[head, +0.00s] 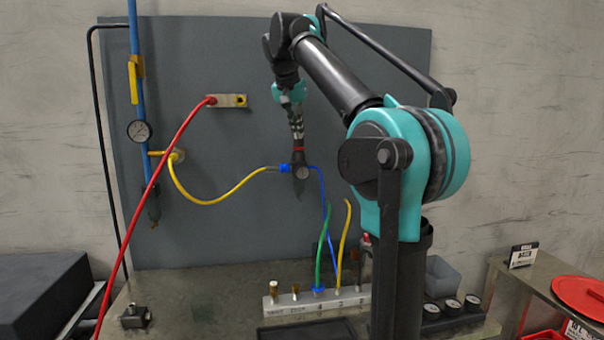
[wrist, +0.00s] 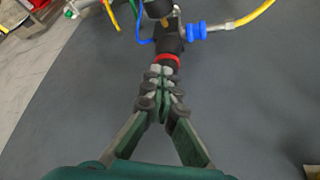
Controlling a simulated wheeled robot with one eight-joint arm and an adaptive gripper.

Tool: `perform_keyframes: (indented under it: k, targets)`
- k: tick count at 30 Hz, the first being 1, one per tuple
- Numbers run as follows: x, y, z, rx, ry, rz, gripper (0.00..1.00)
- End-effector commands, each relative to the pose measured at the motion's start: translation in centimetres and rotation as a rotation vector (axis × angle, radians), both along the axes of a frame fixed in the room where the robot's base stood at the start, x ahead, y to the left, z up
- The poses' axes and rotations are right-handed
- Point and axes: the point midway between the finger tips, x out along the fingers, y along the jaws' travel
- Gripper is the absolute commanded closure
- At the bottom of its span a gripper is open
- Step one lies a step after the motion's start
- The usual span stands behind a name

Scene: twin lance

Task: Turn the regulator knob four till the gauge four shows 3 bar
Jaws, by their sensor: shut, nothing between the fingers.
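A dark regulator (head: 299,185) with a red ring near its top is on the grey panel, between a yellow hose with a blue fitting and a blue hose. A small round part on its front (head: 302,172) may be its gauge; no reading is legible. My gripper (head: 297,128) points down from above at the regulator. In the wrist view my gripper (wrist: 161,80) is shut, its fingers together just short of the black knob (wrist: 171,45) with the red ring. I cannot tell whether they touch it. No label marks which knob or gauge is four.
A dial gauge (head: 139,130) sits on the blue pipe at the left. A red hose (head: 150,185) crosses the left. A white manifold block (head: 318,300) with green and yellow hoses stands below on the bench. Several small gauges (head: 452,306) lie to its right.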

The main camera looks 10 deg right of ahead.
Motion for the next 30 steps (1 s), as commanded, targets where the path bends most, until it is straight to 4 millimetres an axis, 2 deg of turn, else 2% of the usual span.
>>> perform_keyframes:
  k: [10,24,30]
  targets:
    - [-0.7,0.2,0.3,0.000,0.000,0.000,1.00]
    - [-0.7,0.2,5.1,0.000,0.000,0.000,1.00]
    - [-0.8,0.2,6.0,0.000,0.000,0.000,1.00]
